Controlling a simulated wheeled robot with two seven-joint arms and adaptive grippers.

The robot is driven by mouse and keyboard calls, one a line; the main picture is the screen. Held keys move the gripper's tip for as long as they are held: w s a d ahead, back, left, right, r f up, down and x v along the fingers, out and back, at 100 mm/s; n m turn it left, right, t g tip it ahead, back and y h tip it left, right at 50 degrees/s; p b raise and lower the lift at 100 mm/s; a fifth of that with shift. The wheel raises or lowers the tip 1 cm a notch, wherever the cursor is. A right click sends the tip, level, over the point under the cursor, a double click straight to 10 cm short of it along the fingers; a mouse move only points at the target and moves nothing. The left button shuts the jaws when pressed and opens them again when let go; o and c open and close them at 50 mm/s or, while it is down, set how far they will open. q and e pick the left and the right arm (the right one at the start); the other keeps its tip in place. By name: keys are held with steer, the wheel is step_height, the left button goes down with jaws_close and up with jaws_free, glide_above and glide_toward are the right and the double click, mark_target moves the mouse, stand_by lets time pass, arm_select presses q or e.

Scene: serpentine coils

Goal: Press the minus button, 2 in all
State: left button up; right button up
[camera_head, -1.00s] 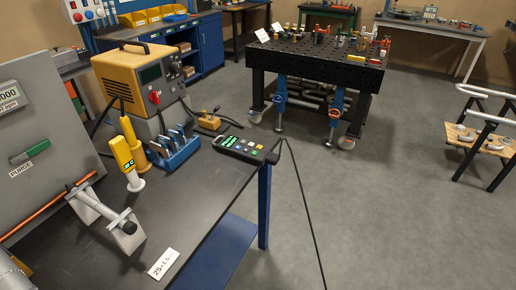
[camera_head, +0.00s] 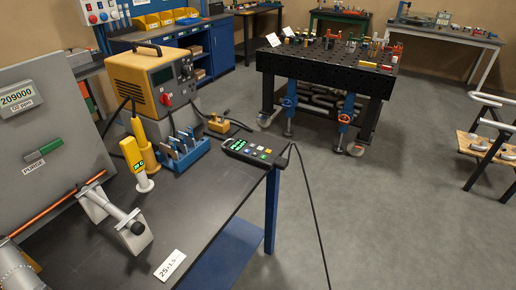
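A dark handheld control box (camera_head: 252,152) with a lit green display and several small coloured buttons lies at the right edge of the dark workbench (camera_head: 205,210). A black cable hangs from its right end over the bench edge. The marks on its buttons are too small to read, so I cannot tell which one is minus. Neither of my grippers shows in the head view.
A white label (camera_head: 171,265) lies in front. A black perforated table (camera_head: 325,70) stands beyond open floor.

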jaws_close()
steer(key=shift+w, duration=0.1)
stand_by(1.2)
